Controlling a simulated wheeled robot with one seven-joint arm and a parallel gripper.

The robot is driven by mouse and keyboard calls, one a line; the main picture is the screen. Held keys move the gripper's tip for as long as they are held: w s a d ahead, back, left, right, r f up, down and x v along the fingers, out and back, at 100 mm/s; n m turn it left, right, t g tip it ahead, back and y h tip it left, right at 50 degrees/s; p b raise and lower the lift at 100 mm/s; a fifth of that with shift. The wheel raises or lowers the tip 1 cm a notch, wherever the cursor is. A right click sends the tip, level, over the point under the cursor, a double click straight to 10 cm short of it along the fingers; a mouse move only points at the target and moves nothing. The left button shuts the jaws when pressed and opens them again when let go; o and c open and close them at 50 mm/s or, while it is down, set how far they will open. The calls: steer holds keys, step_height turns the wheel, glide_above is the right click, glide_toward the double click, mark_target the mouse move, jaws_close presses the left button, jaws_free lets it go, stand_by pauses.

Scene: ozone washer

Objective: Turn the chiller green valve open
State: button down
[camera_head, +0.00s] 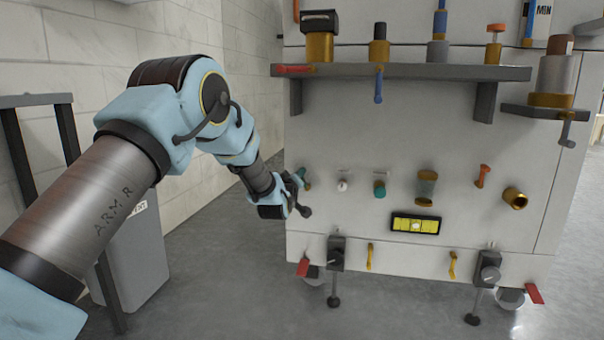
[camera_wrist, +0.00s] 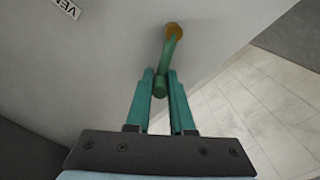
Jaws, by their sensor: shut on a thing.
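The green valve (camera_wrist: 168,55) is a green lever on a round brass base on the pale panel, seen in the wrist view. Its free end lies between the two green fingers of my gripper (camera_wrist: 160,80), which is shut on it. In the head view my gripper (camera_head: 297,190) reaches the left edge of the white machine front, and a small green part of the valve (camera_head: 303,174) shows beside it. My gripper hides most of the valve there.
A white knob (camera_head: 342,185), a teal-green knob (camera_head: 379,188) and a brass fitting (camera_head: 426,188) lie to the right on the panel. A shelf (camera_head: 400,71) with several valves juts out above. Open floor (camera_head: 230,270) lies left of the machine.

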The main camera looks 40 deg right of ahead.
steer(key=shift+w+a+f+n, duration=0.35)
steer(key=shift+f+n, duration=0.45)
steer(key=shift+n, duration=1.25)
steer(key=shift+w+a+f+n, duration=0.2)
steer(key=shift+w+f+n, duration=0.45)
steer(key=shift+n, duration=1.35)
steer(key=shift+w+a+f+n, duration=0.25)
steer(key=shift+f+n, duration=0.7)
steer(key=shift+n, duration=1.1)
steer(key=c, duration=0.8)
jaws_free()
steer(key=p+v, duration=0.4)
steer(key=v, duration=0.7)
